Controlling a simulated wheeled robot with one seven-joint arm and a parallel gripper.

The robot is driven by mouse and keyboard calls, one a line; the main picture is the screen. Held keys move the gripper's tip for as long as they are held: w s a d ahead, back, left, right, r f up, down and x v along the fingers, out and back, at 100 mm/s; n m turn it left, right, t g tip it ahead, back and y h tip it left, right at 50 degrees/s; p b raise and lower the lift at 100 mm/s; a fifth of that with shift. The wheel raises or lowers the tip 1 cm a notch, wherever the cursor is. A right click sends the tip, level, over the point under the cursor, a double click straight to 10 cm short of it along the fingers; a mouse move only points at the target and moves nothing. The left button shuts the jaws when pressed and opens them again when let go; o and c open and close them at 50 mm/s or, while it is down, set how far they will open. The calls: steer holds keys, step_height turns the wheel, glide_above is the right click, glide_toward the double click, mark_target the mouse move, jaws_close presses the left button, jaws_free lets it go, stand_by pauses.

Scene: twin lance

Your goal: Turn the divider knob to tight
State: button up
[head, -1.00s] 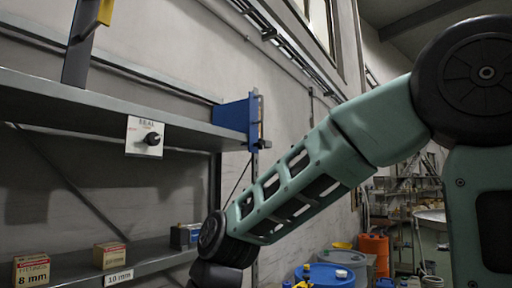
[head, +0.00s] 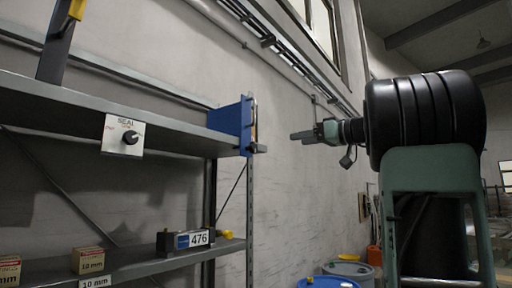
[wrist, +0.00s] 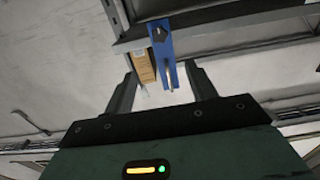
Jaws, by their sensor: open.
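A blue upright divider (head: 232,122) stands at the right end of the upper shelf. In the wrist view the divider (wrist: 163,52) lies between my finger tips, with a dark round spot near its top and a thin pale pin lower down. A black knob (head: 131,137) sits on a white plate (head: 113,131) marked "SEAL" on the shelf's front edge; its other print is too small to read. My gripper (head: 299,135) is right of the divider, apart from it. In the wrist view my gripper (wrist: 163,80) is open and empty.
The upper shelf (head: 60,98) has a dark post with a yellow part (head: 76,10) at left. The lower shelf (head: 130,265) holds small boxes (head: 88,260) and a dark item labelled 476 (head: 186,240). A tan box (wrist: 143,66) stands beside the divider. Barrels (head: 347,268) stand below.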

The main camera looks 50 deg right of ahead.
mark_target(255, 146)
steer(key=w+p, duration=0.2)
steer(key=w, duration=0.3)
steer(key=w+p, duration=0.2)
steer(key=w, duration=0.3)
steer(key=w+a+p, duration=0.1)
steer(key=w+p, duration=0.1)
steer(key=w, duration=0.3)
steer(key=shift+w+a+p, duration=0.1)
steer(key=shift+w+p, duration=0.15)
steer(key=shift+p, duration=0.15)
steer(key=shift+w, duration=0.4)
steer(key=shift+f, duration=0.1)
steer(key=c, duration=1)
